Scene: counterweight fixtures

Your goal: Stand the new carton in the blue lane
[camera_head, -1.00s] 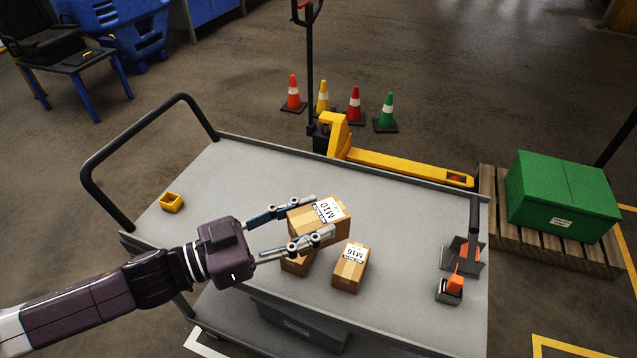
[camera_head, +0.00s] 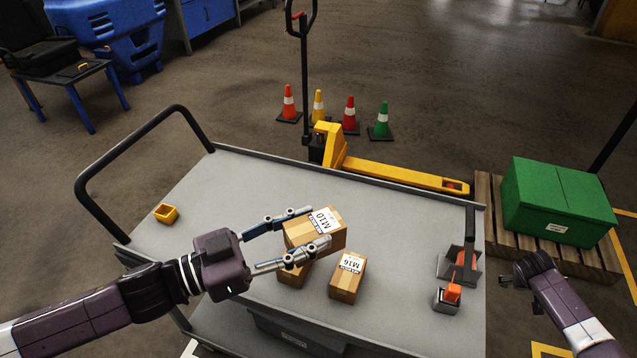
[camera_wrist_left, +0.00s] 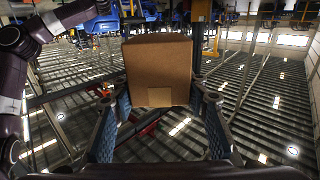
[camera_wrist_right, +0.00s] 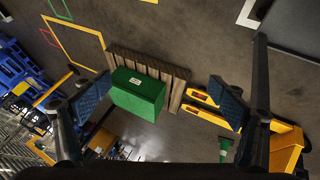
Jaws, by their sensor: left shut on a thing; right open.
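My left gripper (camera_head: 315,228) is shut on the brown carton labelled M10 (camera_head: 300,236), with one finger along each side. The M10 carton also shows between the fingers in the left wrist view (camera_wrist_left: 158,70). A second carton (camera_head: 291,275) is partly hidden below it; I cannot tell whether the two touch. A third carton, labelled M16 (camera_head: 345,285), stands on the grey cart top (camera_head: 395,235) just to the right. My right gripper (camera_head: 535,275) is open and empty, off the cart's right side; its spread fingers show in the right wrist view (camera_wrist_right: 158,97). I cannot make out a blue lane.
A small yellow box (camera_head: 166,214) is at the cart's left, and tools with orange parts (camera_head: 452,293) are at its right edge. A black handle (camera_head: 80,195) rises at the left. A yellow pallet jack (camera_head: 400,177), cones (camera_head: 349,115) and a green box (camera_head: 552,195) stand beyond.

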